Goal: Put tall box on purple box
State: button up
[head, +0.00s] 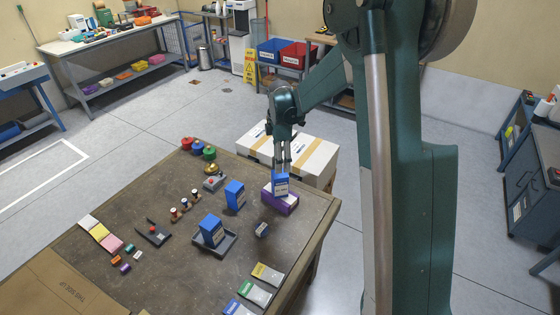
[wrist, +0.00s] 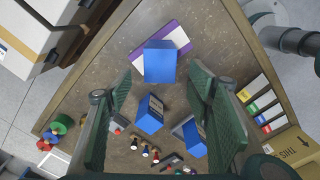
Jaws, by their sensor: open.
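A tall blue box (head: 281,185) with a white label stands upright on the purple box (head: 291,203) near the right side of the table. In the wrist view the blue box (wrist: 160,63) covers part of the purple box (wrist: 178,37). My gripper (head: 283,166) is just above the blue box. In the wrist view its two green fingers are spread wide, with nothing clamped between them. In the head view I cannot tell whether the fingertips still touch the box's top.
Another blue box (head: 235,194) stands to the left, and one stands in a grey tray (head: 229,242). White cartons (head: 310,155) stand behind the table. Bare table (head: 185,270) shows at the front.

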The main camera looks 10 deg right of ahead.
dwell(0.3)
jog(key=s+r+m+t, duration=0.3)
jog(key=s+r+m, duration=0.6)
jog(key=s+r, duration=0.95)
jog(key=s+d+r+m+t, duration=0.1)
jog(key=s+m+t, duration=0.3)
jog(key=s, duration=1.7)
jog(key=m, duration=0.5)
jog(key=shift+s, duration=0.25)
